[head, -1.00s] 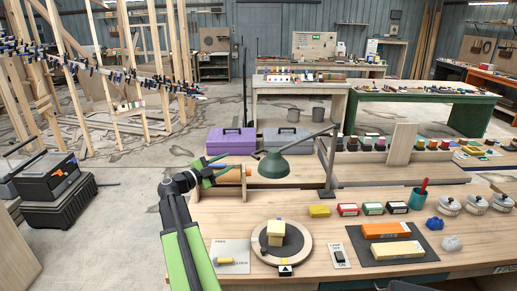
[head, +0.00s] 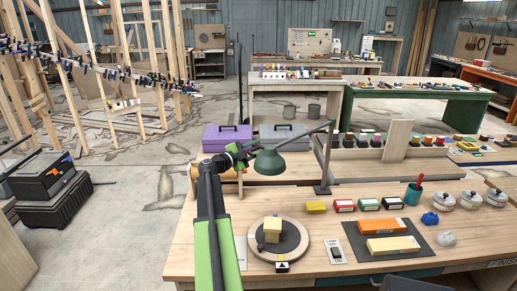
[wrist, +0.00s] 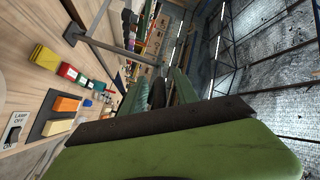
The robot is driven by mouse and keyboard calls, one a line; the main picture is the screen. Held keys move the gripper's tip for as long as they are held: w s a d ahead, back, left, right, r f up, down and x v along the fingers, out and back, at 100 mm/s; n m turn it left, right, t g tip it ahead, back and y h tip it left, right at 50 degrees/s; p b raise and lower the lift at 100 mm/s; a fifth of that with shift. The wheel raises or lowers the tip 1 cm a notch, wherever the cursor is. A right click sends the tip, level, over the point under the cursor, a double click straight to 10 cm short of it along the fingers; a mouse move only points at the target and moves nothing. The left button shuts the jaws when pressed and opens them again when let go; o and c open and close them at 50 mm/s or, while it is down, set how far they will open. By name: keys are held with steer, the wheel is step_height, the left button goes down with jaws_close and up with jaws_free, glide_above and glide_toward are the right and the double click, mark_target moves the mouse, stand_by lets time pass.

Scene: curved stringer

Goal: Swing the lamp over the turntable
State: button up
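The lamp has a green shade (head: 268,163) on a thin arm from a post at the bench's back, left of the post. The round turntable (head: 252,250) lies nearer on the bench, with yellow blocks (head: 271,230) on it. My gripper (head: 245,155) is just left of the shade, at about its height. I cannot tell whether it touches the shade. In the wrist view a large green finger with a dark pad (wrist: 160,128) fills the bottom. Green shapes beyond it are hard to separate, so the finger gap is unclear.
A lamp switch (head: 336,252) is right of the turntable. A dark mat with an orange block (head: 380,226) lies further right. Several small boxes (head: 343,206) stand behind. Purple (head: 227,138) and grey toolboxes stand beyond the lamp. Bench top around the turntable is mostly clear.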

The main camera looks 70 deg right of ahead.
steer(key=shift+s+d, duration=0.3)
steer(key=shift+d, duration=0.2)
steer(key=shift+c, duration=0.4)
steer(key=c, duration=0.7)
steer(key=shift+w, duration=0.1)
jaws_close()
steer(key=shift+w+d+r, duration=0.1)
steer(key=shift+d, duration=0.05)
